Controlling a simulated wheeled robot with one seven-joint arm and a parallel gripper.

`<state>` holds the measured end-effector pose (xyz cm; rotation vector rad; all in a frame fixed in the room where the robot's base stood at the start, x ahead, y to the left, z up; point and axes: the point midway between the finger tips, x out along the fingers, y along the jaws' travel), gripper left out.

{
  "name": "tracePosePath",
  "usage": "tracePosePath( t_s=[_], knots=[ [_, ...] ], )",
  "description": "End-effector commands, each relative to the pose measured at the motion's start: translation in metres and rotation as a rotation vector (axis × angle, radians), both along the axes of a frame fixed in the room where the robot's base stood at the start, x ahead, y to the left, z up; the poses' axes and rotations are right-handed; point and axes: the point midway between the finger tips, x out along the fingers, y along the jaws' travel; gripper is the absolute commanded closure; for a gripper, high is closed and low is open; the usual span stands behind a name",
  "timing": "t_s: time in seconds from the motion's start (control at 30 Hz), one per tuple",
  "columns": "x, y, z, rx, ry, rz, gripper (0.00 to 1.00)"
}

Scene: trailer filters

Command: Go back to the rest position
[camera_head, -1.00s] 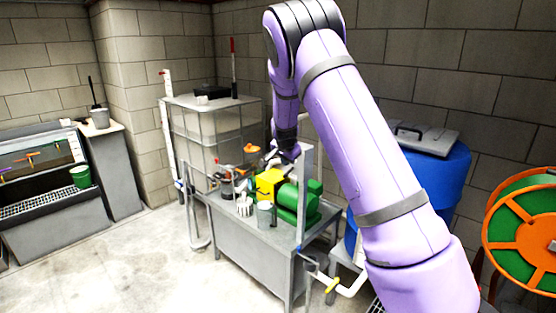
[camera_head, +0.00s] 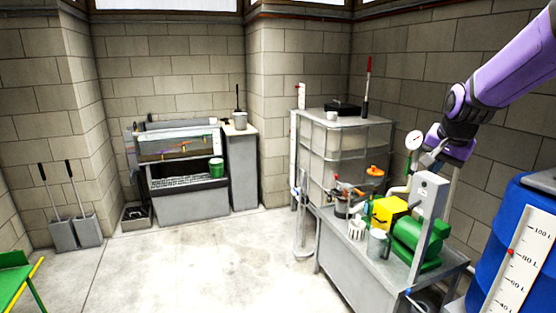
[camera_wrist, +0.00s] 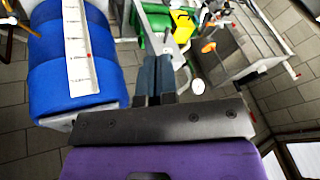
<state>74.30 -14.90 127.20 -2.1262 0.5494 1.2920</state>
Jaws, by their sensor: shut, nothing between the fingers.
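My purple arm reaches in from the upper right of the head view. My gripper (camera_head: 430,155) is above the right part of the grey metal bench (camera_head: 345,268), near a round white gauge (camera_head: 414,140) and a grey upright post. In the wrist view the two dark fingers of my gripper (camera_wrist: 161,62) lie side by side, shut, with nothing seen between them. Beyond them are the green motor (camera_wrist: 150,30) and the yellow box (camera_wrist: 182,24). In the head view the fingertips are small and partly hidden against the gauge and post.
A blue barrel (camera_head: 490,250) with a white litre scale stands at the right. A translucent tank (camera_head: 343,155) stands behind the bench. A grey sink unit (camera_head: 190,200) with a green bucket (camera_head: 216,167) is at the back left. The concrete floor (camera_head: 180,260) in the middle is clear.

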Motion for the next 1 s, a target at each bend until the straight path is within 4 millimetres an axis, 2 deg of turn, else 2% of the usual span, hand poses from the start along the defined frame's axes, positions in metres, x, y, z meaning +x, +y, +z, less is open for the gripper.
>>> tracePosePath(
  t_s=[0.03, 0.2, 0.4, 0.6, 0.8, 1.0],
  knots=[
    [-0.017, 0.005, 0.011, -0.001, -0.006, 0.032, 1.0],
    [-0.074, 0.024, 0.037, -0.022, -0.005, 0.162, 1.0],
    [-0.143, 0.044, 0.055, -0.067, -0.006, 0.312, 1.0],
    [-0.211, 0.062, 0.061, -0.137, -0.005, 0.46, 1.0],
    [-0.273, 0.074, 0.055, -0.218, 0.002, 0.587, 1.0],
    [-0.306, 0.08, 0.047, -0.273, 0.012, 0.658, 1.0]
  ],
)
